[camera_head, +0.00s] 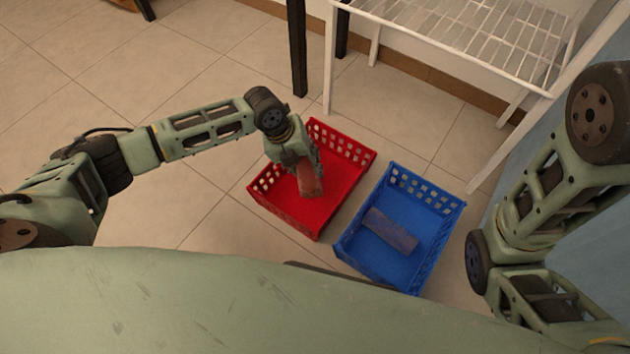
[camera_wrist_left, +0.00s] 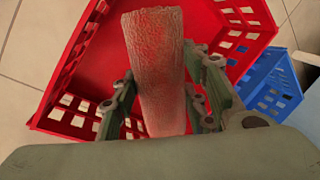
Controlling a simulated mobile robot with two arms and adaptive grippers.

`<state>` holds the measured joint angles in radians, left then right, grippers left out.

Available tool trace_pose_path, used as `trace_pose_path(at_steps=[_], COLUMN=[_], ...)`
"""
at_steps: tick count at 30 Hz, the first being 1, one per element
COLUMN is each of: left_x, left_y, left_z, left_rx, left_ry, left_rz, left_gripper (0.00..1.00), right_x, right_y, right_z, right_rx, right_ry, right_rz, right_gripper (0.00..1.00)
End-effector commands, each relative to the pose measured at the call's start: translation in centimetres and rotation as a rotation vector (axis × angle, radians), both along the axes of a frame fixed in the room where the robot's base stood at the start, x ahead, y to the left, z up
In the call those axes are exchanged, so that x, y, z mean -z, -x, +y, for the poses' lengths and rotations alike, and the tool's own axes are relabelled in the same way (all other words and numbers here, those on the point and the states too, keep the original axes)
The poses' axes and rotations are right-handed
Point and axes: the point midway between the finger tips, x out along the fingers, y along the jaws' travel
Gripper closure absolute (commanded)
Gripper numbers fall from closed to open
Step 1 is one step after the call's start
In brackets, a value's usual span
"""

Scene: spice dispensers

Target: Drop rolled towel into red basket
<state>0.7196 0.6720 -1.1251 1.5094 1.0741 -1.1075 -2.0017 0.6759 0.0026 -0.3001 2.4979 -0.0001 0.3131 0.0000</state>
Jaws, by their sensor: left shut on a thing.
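A rolled reddish towel (camera_head: 309,181) is held by my left gripper (camera_head: 303,168) over the red basket (camera_head: 327,204). In the left wrist view the towel (camera_wrist_left: 155,70) stands between the two fingers of the gripper (camera_wrist_left: 160,108), which are shut on it. The red basket (camera_wrist_left: 100,55) lies below and around it in that view. I cannot tell whether the towel touches the basket floor. My right arm shows at the right of the head view, but its gripper is out of view.
A white wire rack (camera_head: 470,42) stands behind the baskets. Bare floor (camera_head: 190,75) lies behind my left arm.

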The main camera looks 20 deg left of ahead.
Motion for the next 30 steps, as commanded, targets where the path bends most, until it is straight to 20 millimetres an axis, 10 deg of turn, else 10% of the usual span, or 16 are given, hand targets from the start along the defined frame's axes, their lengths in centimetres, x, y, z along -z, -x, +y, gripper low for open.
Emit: trace_pose_path(at_steps=[5,6,13,30], left_x=[-0.1,-0.1,-0.1,-3.3], left_y=[0.0,0.0,0.0,0.3], left_z=[0.0,0.0,0.0,1.0], left_rx=[0.0,0.0,0.0,0.001], left_ry=[0.001,0.001,0.0,-0.001], left_rz=[-0.001,-0.001,-0.001,-0.004], left_gripper=[0.89,0.58,0.38,0.37], right_x=[-0.1,-0.1,0.0,0.0], right_y=[0.0,0.0,0.0,0.0], right_z=[0.0,0.0,0.0,0.0], right_rx=[0.0,0.0,0.0,0.0], right_ry=[0.0,0.0,0.0,-0.001], right_rz=[0.0,0.0,0.0,0.0], right_gripper=[0.6,0.6,0.6,0.6])
